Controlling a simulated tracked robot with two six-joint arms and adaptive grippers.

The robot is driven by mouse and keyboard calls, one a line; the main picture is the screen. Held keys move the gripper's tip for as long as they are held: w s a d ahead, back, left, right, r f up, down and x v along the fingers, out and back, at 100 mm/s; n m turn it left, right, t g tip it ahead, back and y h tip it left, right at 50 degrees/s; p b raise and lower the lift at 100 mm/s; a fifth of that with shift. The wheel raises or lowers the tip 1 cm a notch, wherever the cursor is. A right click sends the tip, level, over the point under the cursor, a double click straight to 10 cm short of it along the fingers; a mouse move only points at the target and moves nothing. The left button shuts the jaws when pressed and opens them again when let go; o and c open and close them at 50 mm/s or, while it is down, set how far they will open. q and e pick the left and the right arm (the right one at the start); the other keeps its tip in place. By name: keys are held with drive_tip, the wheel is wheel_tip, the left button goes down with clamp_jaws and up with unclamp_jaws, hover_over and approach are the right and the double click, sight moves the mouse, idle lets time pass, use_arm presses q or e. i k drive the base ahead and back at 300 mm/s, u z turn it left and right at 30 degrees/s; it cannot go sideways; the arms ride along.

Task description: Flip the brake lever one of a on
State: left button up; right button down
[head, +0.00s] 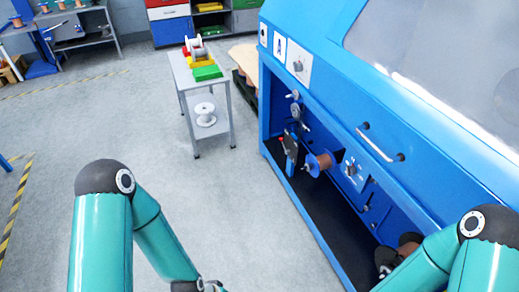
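The blue machine (268,100) stands on the right with an open front bay. Inside it are small pulleys (296,113) and an upright grey-blue lever-like part (290,152) with a red bit beside it. I cannot tell for sure that this is the brake lever, or which way it is set. A copper-coloured spool (320,163) sits just right of it. My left arm comes in at the lower left and runs out of the bottom edge. My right arm covers the lower right of the machine. Neither gripper's fingers can be made out, and both arms are apart from the lever-like part.
A grey trolley (183,88) with spools and coloured blocks stands left of the machine. A handle (378,145) and a control box (353,168) stick out of the machine's front. Workbenches stand at the back left. The grey floor between is clear.

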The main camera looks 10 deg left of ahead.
sight(287, 151)
drive_tip(key=z, duration=0.1)
drive_tip(key=k, duration=0.8)
drive_tip(key=u, duration=0.2)
drive_tip(key=i, duration=0.8)
drive_tip(key=z, duration=0.15)
drive_tip(key=k, duration=0.6)
drive_tip(key=u, duration=0.7)
drive_tip(key=i, duration=1.25)
drive_tip(key=u, duration=0.7)
